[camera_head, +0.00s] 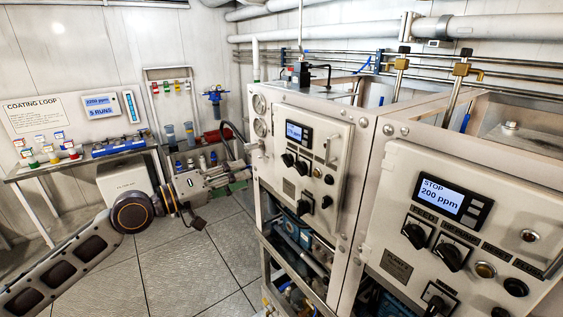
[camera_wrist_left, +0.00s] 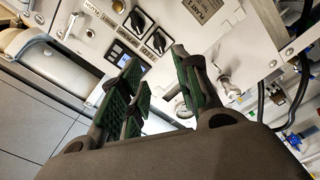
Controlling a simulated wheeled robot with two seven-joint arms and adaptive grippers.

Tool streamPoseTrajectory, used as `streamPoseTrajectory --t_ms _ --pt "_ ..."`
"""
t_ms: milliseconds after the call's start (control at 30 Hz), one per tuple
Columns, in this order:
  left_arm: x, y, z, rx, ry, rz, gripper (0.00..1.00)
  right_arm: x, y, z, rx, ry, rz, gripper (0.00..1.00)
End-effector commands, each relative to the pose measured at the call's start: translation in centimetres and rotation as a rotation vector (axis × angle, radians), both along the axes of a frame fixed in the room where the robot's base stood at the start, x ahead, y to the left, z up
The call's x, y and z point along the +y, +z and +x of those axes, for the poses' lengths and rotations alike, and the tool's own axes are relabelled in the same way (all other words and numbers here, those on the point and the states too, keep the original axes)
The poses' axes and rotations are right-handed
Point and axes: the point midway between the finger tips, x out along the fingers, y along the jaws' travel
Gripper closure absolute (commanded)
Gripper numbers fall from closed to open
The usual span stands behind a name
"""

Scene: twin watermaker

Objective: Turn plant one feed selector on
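The far cabinet's panel (camera_head: 318,150) carries a small lit display (camera_head: 298,133) and two black rotary knobs (camera_head: 287,160) side by side below it. Labels there are too small to read, so I cannot tell which knob is the feed selector. In the left wrist view a PLANT plate (camera_wrist_left: 203,10) appears upside down, with two black knobs (camera_wrist_left: 139,19) (camera_wrist_left: 158,41) beyond the fingertips. My left gripper (camera_head: 240,174) is left of the far panel, apart from the knobs. Its green-padded fingers (camera_wrist_left: 157,62) are spread and empty. My right gripper is not in view.
A nearer panel (camera_head: 440,235) at right shows "STOP 200 ppm" and has its own knobs (camera_head: 415,235). A coating-loop bench (camera_head: 75,165) stands at the back left. A dark hose (camera_head: 232,130) curves left of the far cabinet. Open floor (camera_head: 180,265) lies in front.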

Motion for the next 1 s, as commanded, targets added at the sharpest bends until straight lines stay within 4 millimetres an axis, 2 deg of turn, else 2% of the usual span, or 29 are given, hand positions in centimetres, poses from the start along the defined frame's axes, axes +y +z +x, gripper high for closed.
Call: streamPoseTrajectory --t_ms 633,1000 --pt "-0.2 0.0 0.2 0.025 0.001 -0.019 0.68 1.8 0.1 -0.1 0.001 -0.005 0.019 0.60" --pt "-2.0 0.2 1.5 0.024 0.000 -0.019 0.68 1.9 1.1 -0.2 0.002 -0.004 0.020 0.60"
